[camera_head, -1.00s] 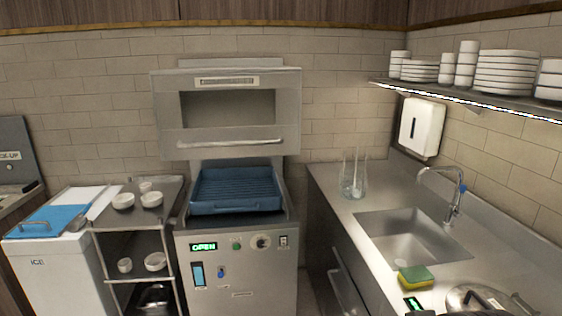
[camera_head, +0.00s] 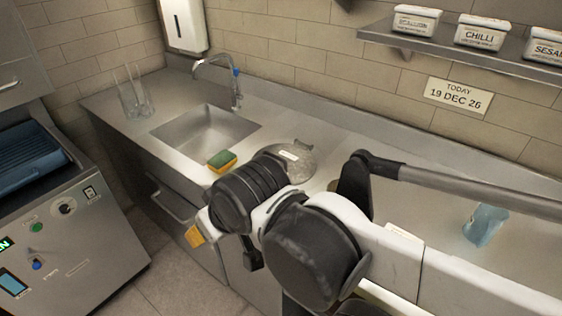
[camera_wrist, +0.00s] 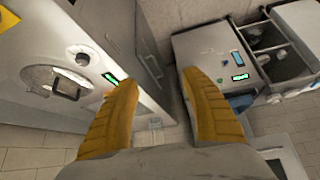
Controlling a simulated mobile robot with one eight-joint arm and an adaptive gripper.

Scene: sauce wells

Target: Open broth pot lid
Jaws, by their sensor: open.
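In the head view only a yellow part of my gripper (camera_head: 195,236) shows, in front of the counter and apart from the lid.
A green and yellow sponge (camera_head: 222,161) lies between the sink (camera_head: 205,132) and the lid. Clear glasses (camera_head: 134,92) stand at the far left. A translucent blue item (camera_head: 485,225) is on the right counter. A shelf (camera_head: 450,48) with labelled tubs hangs above.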

